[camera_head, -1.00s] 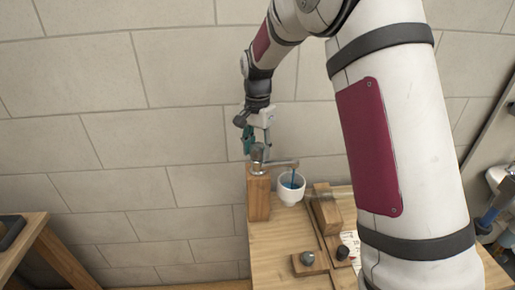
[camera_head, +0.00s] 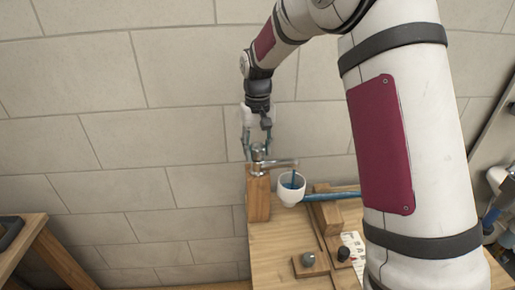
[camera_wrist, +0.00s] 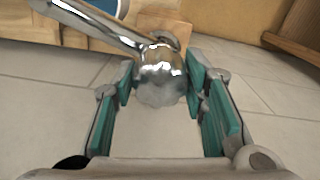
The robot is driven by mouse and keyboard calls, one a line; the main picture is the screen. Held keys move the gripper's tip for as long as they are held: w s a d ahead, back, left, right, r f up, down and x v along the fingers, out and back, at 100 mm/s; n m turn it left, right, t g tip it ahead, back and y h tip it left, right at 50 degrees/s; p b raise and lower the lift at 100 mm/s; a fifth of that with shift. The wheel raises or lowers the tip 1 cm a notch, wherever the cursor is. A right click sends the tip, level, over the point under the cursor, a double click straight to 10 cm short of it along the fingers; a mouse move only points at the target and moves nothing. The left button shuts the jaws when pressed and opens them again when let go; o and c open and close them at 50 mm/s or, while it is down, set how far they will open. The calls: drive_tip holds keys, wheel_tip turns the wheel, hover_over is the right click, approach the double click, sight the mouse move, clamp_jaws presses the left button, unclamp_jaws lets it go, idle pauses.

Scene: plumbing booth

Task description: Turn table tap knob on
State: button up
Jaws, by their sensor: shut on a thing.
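The chrome tap stands on a wooden post (camera_head: 258,198), its spout reaching right over a white cup (camera_head: 290,192). A thin blue streak runs from the spout into the cup. My gripper (camera_head: 257,150) comes down from above onto the tap knob (camera_head: 257,154). In the wrist view the faceted chrome knob (camera_wrist: 160,82) sits between the green-padded fingers, and my gripper (camera_wrist: 161,80) is shut on it. The spout (camera_wrist: 95,22) runs to the upper left there.
The wooden table (camera_head: 275,238) carries a wooden block (camera_head: 327,213) and two dark knobs on small bases (camera_head: 308,262). A blue band (camera_head: 332,196) runs right from the cup. A tiled wall stands behind. Another wooden table (camera_head: 52,262) is at far left.

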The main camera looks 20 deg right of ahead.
sight(258, 145)
drive_tip(key=shift+n, duration=1.9)
drive_tip(key=o, duration=1.2)
drive_tip(key=shift+c, duration=0.2)
drive_tip(key=shift+r, duration=0.15)
wheel_tip(258, 145, up, 12)
